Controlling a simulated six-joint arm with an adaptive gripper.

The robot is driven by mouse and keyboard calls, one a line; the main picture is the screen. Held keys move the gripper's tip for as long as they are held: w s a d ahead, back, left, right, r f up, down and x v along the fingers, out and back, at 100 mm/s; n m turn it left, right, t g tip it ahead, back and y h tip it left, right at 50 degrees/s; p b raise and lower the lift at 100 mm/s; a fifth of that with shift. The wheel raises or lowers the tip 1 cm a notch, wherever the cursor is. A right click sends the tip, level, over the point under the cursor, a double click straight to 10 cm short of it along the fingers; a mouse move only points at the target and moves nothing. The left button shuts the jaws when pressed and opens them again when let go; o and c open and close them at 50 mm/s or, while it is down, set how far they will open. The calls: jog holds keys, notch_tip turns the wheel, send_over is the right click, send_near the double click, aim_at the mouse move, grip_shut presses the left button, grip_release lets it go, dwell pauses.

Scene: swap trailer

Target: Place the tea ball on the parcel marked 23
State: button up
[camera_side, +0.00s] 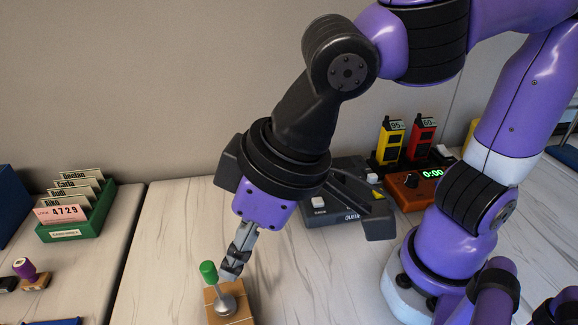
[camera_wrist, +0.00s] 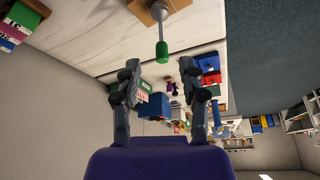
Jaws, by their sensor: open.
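The tea ball (camera_side: 225,303) has a silver ball and a thin stem with a green handle, tilted up to the left. Its ball rests on a brown parcel (camera_side: 245,318) at the bottom of the side view. No number can be read on this parcel. My gripper (camera_side: 234,262) is just above and right of the green handle. In the wrist view the tea ball (camera_wrist: 162,50) lies beyond the fingertips, and my gripper (camera_wrist: 159,76) is open with nothing between its fingers. The wrist view also shows part of the parcel (camera_wrist: 145,11) at the top edge.
A green card box (camera_side: 80,224) and a purple-handled stamp (camera_side: 27,270) stand at left. A dark device (camera_side: 345,204), yellow (camera_side: 390,142) and red (camera_side: 421,139) handsets, and an orange timer (camera_side: 415,190) stand behind. The light table left of the parcel is clear.

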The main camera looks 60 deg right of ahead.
jog(key=w+d+m+t+h, duration=0.1)
jog(key=d+m, duration=0.3)
jog(key=d, duration=1.5)
jog(key=shift+d+h, duration=0.4)
jog(key=shift+w+f, duration=0.1)
jog(key=shift+w, duration=0.05)
